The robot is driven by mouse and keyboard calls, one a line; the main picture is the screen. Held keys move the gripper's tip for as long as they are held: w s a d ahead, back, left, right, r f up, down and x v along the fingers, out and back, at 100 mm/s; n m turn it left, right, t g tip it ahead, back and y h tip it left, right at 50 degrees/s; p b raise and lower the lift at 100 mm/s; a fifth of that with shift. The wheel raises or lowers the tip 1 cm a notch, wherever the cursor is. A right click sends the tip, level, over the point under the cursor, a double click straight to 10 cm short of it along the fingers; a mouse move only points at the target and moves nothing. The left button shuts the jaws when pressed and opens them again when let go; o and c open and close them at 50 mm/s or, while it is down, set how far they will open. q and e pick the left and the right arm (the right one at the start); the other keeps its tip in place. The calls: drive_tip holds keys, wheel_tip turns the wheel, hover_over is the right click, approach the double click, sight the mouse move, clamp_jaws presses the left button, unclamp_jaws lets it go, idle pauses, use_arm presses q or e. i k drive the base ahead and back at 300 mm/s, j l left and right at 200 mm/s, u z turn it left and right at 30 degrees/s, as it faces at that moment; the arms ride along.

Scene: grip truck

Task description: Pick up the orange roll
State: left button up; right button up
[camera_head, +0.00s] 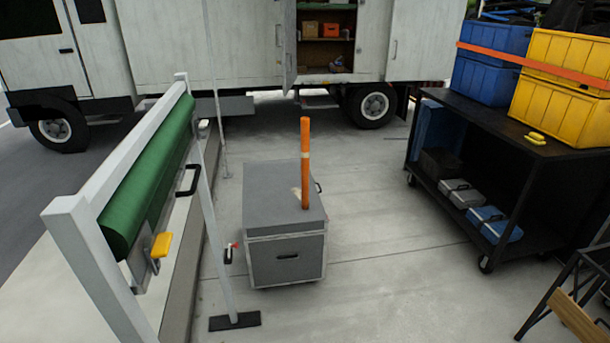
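The orange roll (305,150) is a thin, tall orange cylinder.
A white frame (95,250) with a green roll (150,180) stands left, beside a thin pole on a black base (235,321). A black cart (520,160) with blue and yellow crates stands right. A white truck (200,50) is behind. Floor right of the box is clear.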

sight(304, 121)
drive_tip(key=i+l+u, duration=0.25)
drive_tip(key=i+l, duration=1.4)
